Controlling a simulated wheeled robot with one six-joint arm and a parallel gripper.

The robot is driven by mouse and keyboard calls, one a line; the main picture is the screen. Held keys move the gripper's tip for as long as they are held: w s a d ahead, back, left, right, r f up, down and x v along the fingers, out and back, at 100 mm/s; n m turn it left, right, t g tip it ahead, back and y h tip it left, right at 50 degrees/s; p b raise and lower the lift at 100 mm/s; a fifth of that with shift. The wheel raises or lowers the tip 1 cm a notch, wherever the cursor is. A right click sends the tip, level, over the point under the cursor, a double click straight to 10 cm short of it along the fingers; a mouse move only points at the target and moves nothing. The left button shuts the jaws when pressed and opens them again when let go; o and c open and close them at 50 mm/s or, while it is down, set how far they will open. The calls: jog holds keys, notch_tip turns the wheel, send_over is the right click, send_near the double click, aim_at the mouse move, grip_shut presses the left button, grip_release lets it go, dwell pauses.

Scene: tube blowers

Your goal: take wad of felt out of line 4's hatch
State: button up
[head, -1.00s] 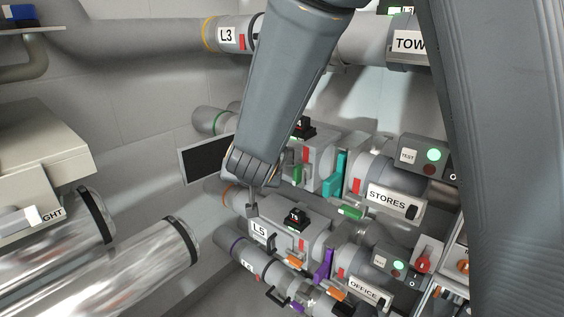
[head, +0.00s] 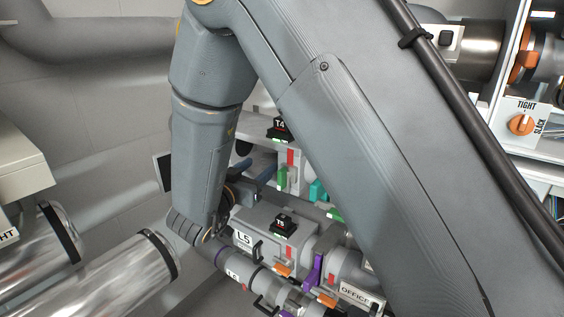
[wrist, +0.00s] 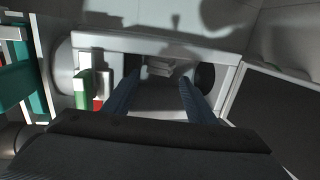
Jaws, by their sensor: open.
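Line 4's housing, marked by the black T4 block (head: 279,128), stands behind line 5 in the head view and is partly hidden by my arm. In the wrist view its open hatch (wrist: 222,57) shows as a pale rim around a dark recess. A small pale grey lump, which looks like the wad of felt (wrist: 160,68), lies at the far side of the recess. My gripper (wrist: 159,78) is open, with its two dark blue fingers pointing into the hatch, one on each side of the lump's line. It also shows in the head view (head: 256,170). I cannot tell whether the fingers touch the lump.
A dark flat panel (wrist: 277,110) stands close on the right of the hatch in the wrist view. A green tab (wrist: 81,88) and a teal slide (wrist: 25,88) are on the left. Line 5's housing (head: 262,232) lies just in front, below my gripper.

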aim_at(266, 161)
jog(key=shift+x, duration=1.2)
jog(key=shift+p+x, duration=0.75)
jog(key=shift+x, duration=1.95)
jog(key=shift+f, duration=0.2)
jog(key=c, duration=0.7)
jog(key=shift+o, duration=0.2)
